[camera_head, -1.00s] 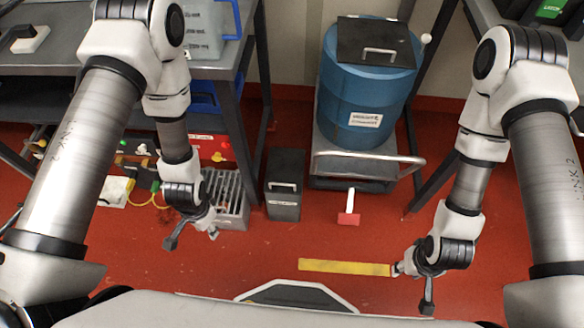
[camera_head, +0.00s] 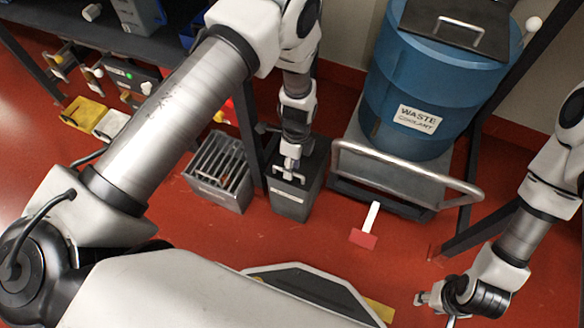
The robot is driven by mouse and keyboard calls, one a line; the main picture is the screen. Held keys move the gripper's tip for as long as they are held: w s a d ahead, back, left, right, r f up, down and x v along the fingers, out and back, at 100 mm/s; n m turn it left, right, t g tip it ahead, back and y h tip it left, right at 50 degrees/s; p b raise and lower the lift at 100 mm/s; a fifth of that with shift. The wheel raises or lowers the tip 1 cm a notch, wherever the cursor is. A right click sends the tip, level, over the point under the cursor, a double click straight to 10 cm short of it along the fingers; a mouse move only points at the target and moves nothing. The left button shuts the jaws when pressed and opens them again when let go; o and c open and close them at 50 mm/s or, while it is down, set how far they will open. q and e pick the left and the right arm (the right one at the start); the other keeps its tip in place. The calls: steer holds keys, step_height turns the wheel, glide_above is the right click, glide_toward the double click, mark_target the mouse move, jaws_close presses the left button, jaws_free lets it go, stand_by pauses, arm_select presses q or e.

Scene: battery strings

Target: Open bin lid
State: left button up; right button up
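The dark grey bin (camera_head: 291,203) stands upright on the red floor, with a pale label on its front. Its lid (camera_head: 313,168) looks shut and carries a light metal handle (camera_head: 284,174). My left gripper (camera_head: 290,166) points down over the lid, right at the handle. It hides part of the lid, and I cannot tell whether its fingers are closed around the handle. My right gripper (camera_head: 424,298) hangs low at the lower right, away from the bin. Its fingers are too small to read.
A grey slotted crate (camera_head: 218,195) stands left of the bin, near a table leg. A blue waste coolant drum (camera_head: 425,85) stands on a trolley (camera_head: 395,185) with a metal rail to the right. A red and white tool (camera_head: 366,232) lies in front.

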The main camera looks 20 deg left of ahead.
arm_select(q)
jaws_close()
steer(key=shift+w+r+g+p, duration=0.3)
steer(key=shift+r+g+p, duration=0.15)
steer(key=shift+r, duration=0.3)
steer(key=w+r+g+p, duration=0.1)
steer(key=w+r+p, duration=0.1)
steer(key=w+r, duration=0.4)
steer(key=shift+w+r+g, duration=0.2)
steer(key=shift+r+g, duration=0.15)
steer(key=shift+r, duration=0.55)
steer(key=shift+d, duration=0.1)
